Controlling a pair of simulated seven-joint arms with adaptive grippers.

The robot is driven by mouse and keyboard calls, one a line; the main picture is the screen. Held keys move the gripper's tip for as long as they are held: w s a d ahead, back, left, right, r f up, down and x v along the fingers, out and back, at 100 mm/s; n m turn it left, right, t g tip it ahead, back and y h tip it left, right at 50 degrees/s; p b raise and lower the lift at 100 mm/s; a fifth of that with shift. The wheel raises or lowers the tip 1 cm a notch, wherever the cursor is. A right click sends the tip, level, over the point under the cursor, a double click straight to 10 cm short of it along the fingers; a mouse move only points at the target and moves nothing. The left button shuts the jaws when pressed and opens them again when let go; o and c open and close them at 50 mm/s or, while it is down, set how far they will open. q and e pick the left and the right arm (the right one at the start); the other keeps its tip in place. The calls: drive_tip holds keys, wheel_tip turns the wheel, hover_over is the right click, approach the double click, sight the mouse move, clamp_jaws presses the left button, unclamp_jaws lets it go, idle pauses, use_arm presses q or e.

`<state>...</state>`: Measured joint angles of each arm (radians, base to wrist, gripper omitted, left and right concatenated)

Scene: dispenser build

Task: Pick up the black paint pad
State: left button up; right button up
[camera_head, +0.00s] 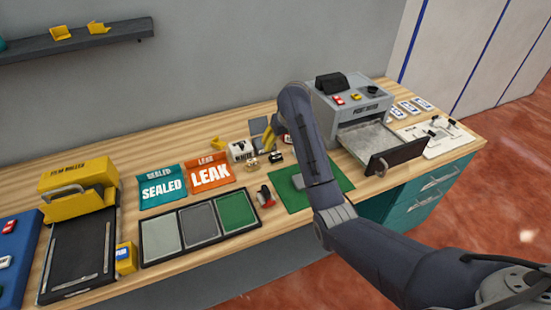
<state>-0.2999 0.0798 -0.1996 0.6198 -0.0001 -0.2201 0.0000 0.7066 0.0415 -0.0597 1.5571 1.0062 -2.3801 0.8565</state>
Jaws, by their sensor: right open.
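My right arm reaches in from the lower right and bends over the workbench. Its gripper (272,139) is beyond the forearm, small and partly hidden, above a cluster of small parts. It is open, and I see nothing held in it. A small black block with a light side (275,157) lies just below the gripper in the picture; it may be the black paint pad, but it is too small to be sure. A white block with black markings (240,151) stands to its left. My left gripper is out of view.
A grey machine (350,107) with an open drawer stands right of my arm. A green mat (292,196) lies partly under the arm.

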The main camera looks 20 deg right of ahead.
sight(277, 154)
drive_tip(key=x, duration=0.7)
drive_tip(key=shift+x, duration=2.7)
drive_tip(key=shift+s+d, duration=0.1)
drive_tip(key=c, duration=1.1)
